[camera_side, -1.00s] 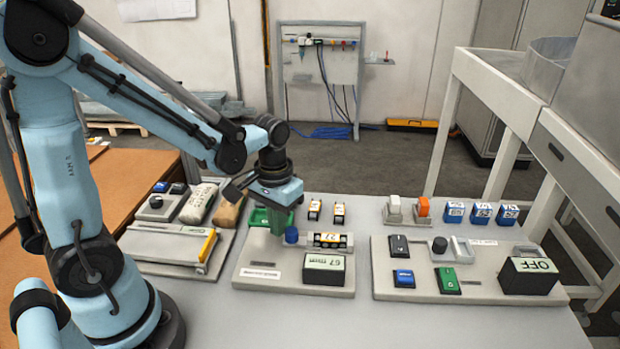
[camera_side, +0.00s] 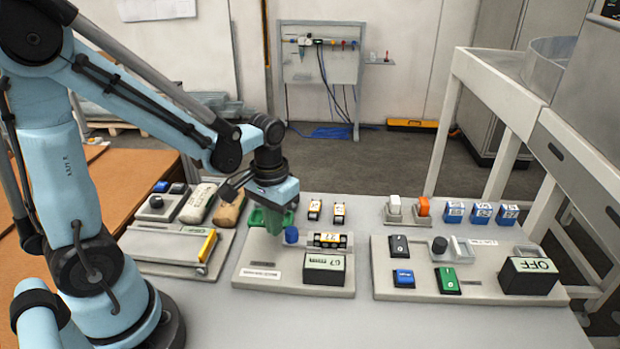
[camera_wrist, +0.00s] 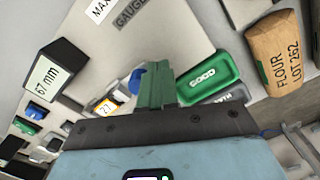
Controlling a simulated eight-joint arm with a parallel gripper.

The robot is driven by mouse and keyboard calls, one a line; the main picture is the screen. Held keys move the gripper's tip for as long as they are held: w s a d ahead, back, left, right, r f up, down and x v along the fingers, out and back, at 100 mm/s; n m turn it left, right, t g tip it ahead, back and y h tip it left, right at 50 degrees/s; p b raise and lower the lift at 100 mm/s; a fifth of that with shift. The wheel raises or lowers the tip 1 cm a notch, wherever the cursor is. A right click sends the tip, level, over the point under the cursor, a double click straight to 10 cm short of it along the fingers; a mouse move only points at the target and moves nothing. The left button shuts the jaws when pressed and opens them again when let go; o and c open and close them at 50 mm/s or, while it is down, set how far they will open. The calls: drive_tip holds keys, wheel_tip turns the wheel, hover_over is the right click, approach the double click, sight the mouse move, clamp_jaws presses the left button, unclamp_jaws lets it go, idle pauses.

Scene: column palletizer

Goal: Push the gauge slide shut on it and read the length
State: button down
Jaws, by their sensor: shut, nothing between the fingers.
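The gauge stands on the middle pale board (camera_side: 252,284). Its blue slide knob (camera_side: 291,236) is at the left end of a channel, beside a dark piece with a yellow and white label (camera_side: 327,239); whether they touch I cannot tell. The black display box (camera_side: 324,270) shows 67, and the wrist view reads "67 mm" on it (camera_wrist: 45,82). My gripper (camera_side: 276,225) is shut and empty, its green fingers just left of the knob in the side view. In the wrist view the fingers (camera_wrist: 157,88) partly hide the blue knob (camera_wrist: 137,78).
A green tray marked GOOD (camera_wrist: 209,77) lies close behind my fingers. Two small labelled pieces (camera_side: 327,211) stand behind the gauge. The left board (camera_side: 160,248) and the right board with switches (camera_side: 427,290) flank it.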

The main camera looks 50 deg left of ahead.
wheel_tip(320, 180, up, 7)
idle(0.8)
drive_tip(key=d+m+t, duration=0.1)
drive_tip(key=t, duration=0.1)
drive_tip(key=d+r+m+t, duration=0.1)
drive_tip(key=t, duration=0.1)
drive_tip(key=s+d+r+m+t, duration=0.1)
drive_tip(key=d+t, duration=0.1)
drive_tip(key=t, duration=0.1)
drive_tip(key=shift+r, duration=0.25)
